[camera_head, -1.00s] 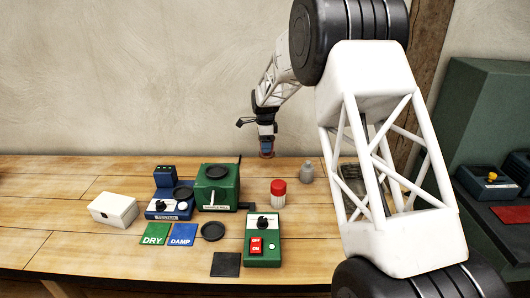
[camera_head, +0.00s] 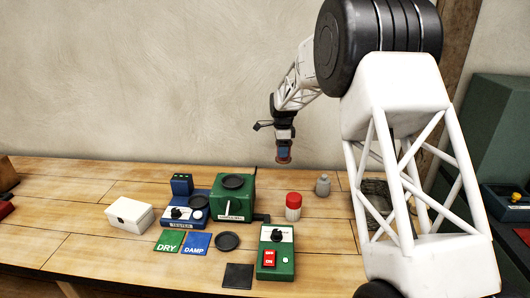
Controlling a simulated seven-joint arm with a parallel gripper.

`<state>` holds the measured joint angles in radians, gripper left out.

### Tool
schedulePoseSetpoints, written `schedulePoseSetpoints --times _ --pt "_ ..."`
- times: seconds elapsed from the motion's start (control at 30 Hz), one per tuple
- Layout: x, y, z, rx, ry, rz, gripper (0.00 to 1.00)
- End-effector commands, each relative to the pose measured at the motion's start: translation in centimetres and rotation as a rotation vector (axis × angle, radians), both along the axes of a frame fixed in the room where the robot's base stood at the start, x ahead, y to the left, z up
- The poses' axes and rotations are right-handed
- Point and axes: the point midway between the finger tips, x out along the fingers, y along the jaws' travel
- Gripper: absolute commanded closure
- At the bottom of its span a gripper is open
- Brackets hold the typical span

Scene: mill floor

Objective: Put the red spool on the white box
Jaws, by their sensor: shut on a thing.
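The white box (camera_head: 130,215) stands closed on the left part of the wooden table, with a clear top. My gripper (camera_head: 283,151) points down above the back of the table, well to the right of the box and higher than it. The fingers and the upper part of the spool are too small to make out clearly.
Between box and gripper stand a blue tester (camera_head: 185,212) and a green mill (camera_head: 233,198). A red-capped jar (camera_head: 293,205), a grey bottle (camera_head: 323,185) and a green switch box (camera_head: 276,250) stand to the right. DRY (camera_head: 169,241) and DAMP (camera_head: 196,244) cards lie in front.

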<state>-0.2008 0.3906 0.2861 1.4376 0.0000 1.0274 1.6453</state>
Motion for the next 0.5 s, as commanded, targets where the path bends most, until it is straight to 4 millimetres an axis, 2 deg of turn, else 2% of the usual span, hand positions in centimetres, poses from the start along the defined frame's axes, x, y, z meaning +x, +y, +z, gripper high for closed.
schedulePoseSetpoints --times 0.33,0.5 --pt "0.0 0.0 0.4 0.000 -0.001 0.000 0.57" --pt "0.0 0.0 2.3 0.000 -0.002 0.000 0.57"
